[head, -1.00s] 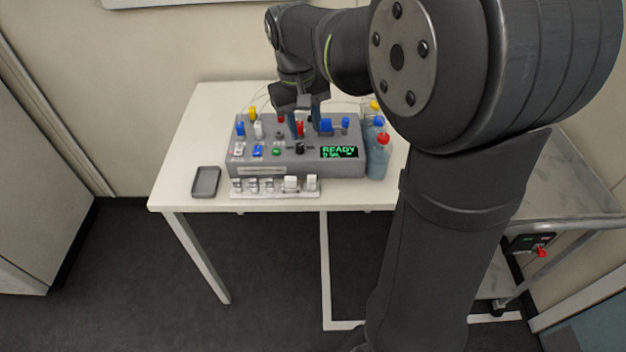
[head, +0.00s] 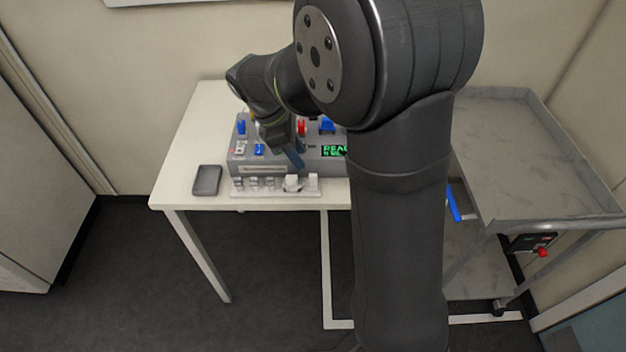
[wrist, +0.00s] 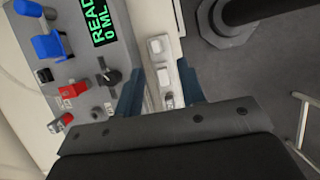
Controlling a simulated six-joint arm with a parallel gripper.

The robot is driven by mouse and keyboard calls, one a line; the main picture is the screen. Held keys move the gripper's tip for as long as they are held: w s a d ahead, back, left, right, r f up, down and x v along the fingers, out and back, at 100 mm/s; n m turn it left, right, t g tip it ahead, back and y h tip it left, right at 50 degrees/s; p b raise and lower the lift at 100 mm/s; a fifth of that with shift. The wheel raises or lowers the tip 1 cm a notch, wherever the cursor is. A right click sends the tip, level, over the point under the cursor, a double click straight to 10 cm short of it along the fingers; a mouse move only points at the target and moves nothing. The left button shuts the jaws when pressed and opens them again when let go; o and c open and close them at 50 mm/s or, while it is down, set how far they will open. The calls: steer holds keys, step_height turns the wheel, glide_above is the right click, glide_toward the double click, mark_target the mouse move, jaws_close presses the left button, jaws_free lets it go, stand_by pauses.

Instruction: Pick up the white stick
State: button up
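A white rack (head: 265,193) lies along the front of the grey machine on the table, holding several small vials and two larger white upright pieces. One white piece (head: 313,181) stands near the rack's right end; the other (head: 291,186) is partly behind my gripper's finger. I cannot tell which of these is the white stick. My gripper (wrist: 160,88) is open in the wrist view, its blue fingers on either side of the rack. One white piece (wrist: 161,76) shows between the fingers, another (wrist: 155,46) beyond them. In the head view my gripper (head: 296,168) points down over the rack, holding nothing visible.
The grey machine (head: 328,167) with blue and red knobs and a green display stands close behind the rack. A dark shallow tray (head: 207,180) lies on the table to the left. A grey cart (head: 540,165) stands at the right. The table's front edge is close to the rack.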

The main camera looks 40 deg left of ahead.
mark_target(312, 175)
steer(key=x, duration=0.5)
steer(key=shift+w+a+x, duration=0.1)
steer(key=shift+a+x, duration=0.1)
steer(key=shift+x, duration=1.15)
steer(key=shift+w+a+x, duration=0.15)
steer(key=shift+a+x, duration=0.05)
steer(key=shift+x, duration=1.1)
jaws_close()
